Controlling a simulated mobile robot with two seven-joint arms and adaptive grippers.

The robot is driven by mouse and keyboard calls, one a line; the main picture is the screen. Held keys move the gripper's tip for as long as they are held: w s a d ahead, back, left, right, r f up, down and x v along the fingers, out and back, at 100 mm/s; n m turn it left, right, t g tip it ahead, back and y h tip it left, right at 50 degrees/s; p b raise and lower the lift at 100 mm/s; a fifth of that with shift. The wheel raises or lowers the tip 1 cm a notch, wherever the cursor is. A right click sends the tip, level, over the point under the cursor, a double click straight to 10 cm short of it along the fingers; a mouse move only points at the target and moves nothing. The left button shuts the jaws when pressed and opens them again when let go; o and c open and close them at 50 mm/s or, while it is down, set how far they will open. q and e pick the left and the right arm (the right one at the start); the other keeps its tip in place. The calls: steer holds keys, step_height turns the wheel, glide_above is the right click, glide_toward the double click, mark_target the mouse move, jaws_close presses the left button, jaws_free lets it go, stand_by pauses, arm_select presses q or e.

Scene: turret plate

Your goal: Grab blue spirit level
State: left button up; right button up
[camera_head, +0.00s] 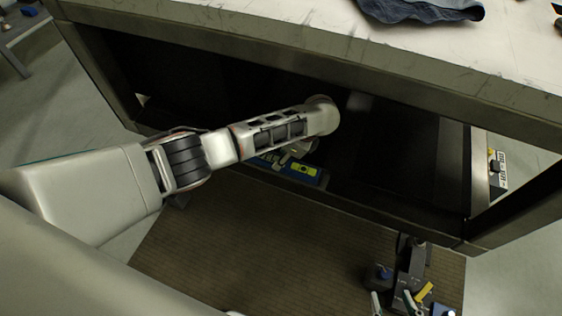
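The blue spirit level (318,176) lies low below the workbench, partly behind my arm. It has a bright yellow-green vial window. The wrist hides much of the gripper. Its light fingers overlap the level in this view, and I cannot tell whether they touch it or how wide they stand.
The scratched bench top (320,45) overhangs the dark space around the wrist. A blue cloth (425,10) lies on it. A brown mat (265,245) covers the floor in front, mostly clear. A dark object with coloured handles (410,280) stands at lower right.

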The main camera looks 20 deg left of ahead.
arm_select(q)
steer(key=x, duration=0.3)
steer(key=shift+s+d+f+b, duration=0.1)
steer(key=shift+s+b, duration=0.05)
steer(key=shift+b, duration=0.2)
jaws_close()
arm_select(e)
steer(key=shift+w+a+r+t+y, duration=0.3)
steer(key=shift+w+a+r, duration=0.45)
steer(key=shift+a, duration=0.2)
arm_select(q)
steer(key=shift+r, duration=0.35)
arm_select(e)
steer(key=shift+r, duration=0.15)
